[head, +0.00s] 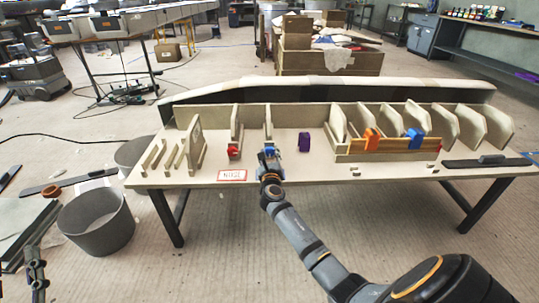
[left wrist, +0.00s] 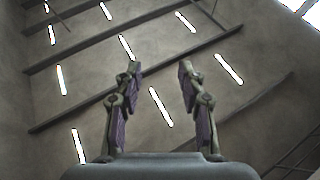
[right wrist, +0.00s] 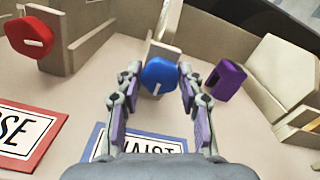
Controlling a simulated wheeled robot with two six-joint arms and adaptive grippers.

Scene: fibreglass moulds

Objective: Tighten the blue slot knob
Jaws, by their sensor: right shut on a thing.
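The blue slot knob (right wrist: 159,74) sits on a beige upright block on the mould table, and its white slot mark looks slanted in the right wrist view. It also shows, small and partly hidden, in the head view (head: 269,151). My right gripper (right wrist: 157,72) is shut on the blue knob, one finger at each side. In the head view my right gripper (head: 269,158) reaches in from the front. My left gripper (left wrist: 158,66) is open and empty, pointing up towards the ceiling lights, far from the table.
A red knob (right wrist: 30,38) is left of the blue one, a purple part (right wrist: 226,80) right. A red-framed label (right wrist: 28,134) and a blue-framed label (right wrist: 105,140) lie in front. The table (head: 350,178) carries upright beige ribs. A grey bin (head: 97,220) stands at left.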

